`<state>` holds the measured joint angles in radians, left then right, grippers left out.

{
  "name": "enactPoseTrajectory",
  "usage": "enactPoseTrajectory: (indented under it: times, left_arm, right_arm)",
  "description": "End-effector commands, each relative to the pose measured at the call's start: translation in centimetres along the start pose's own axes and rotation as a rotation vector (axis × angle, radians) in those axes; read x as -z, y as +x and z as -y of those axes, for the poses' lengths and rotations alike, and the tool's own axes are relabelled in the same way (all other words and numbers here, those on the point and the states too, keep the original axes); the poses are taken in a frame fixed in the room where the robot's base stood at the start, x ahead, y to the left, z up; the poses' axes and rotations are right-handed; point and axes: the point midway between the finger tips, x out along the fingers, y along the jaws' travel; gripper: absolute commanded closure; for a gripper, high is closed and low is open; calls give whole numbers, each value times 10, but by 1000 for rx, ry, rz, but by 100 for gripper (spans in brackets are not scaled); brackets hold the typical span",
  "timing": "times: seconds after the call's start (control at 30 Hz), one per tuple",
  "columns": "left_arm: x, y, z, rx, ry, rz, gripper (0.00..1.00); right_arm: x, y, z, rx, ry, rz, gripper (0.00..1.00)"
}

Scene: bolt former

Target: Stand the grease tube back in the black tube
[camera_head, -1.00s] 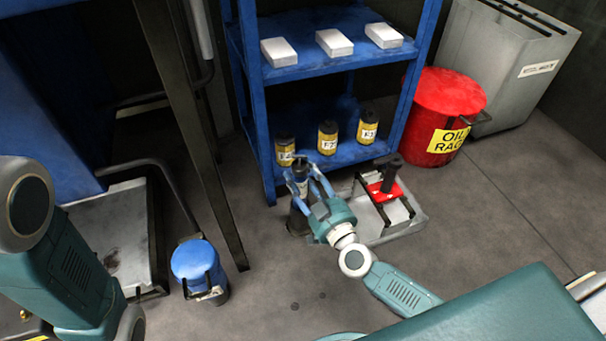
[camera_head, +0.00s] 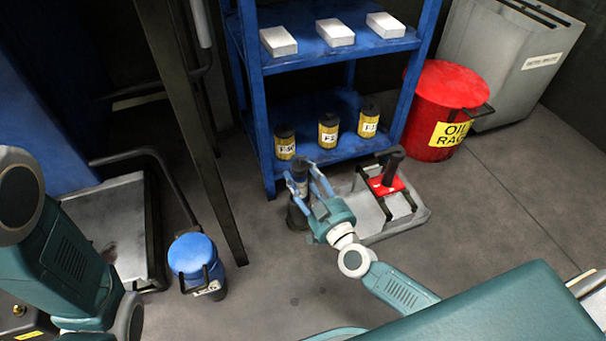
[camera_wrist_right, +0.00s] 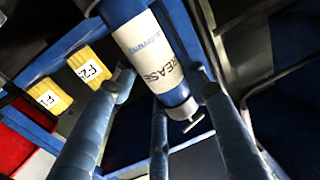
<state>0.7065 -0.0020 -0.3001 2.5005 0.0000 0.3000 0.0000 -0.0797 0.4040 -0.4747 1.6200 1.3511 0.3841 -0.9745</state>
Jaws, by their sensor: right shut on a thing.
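The grease tube (camera_head: 301,172) is dark with a white label and is upright or nearly so in the head view. My right gripper (camera_head: 306,178) is shut on it. In the right wrist view the grease tube (camera_wrist_right: 152,50) lies between the fingers, with its GREASE label and a metal T-handle showing. The black tube (camera_head: 297,216) stands on the floor below the grease tube, left of the grey tray. The fingers partly hide where the two meet, so I cannot tell whether the grease tube's lower end is inside. My left gripper is out of view.
A blue shelf (camera_head: 340,158) with several yellow cans and white boxes stands close behind. A grey tray (camera_head: 405,222) with a red-and-black item is to the right. A red oily-rag bin (camera_head: 447,95) stands at right, a blue-lidded bucket (camera_head: 190,255) at left. Floor in front is partly clear.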

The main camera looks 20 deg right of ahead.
Motion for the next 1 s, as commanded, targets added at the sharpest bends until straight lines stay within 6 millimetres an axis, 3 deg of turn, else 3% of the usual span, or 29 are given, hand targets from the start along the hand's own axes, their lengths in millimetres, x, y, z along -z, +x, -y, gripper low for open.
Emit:
enactPoseTrajectory:
  times: [0.73,0.77,0.87,1.0]
  left_arm:
    - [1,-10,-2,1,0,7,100]
    - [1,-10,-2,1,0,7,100]
    - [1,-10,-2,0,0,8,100]
    - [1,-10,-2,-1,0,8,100]
  right_arm:
    - [-11,1,0,-1,0,-4,100]
    - [-11,1,0,-1,0,-3,54]
    - [-11,1,0,-1,0,-3,34]
    - [-12,0,0,0,0,-2,34]
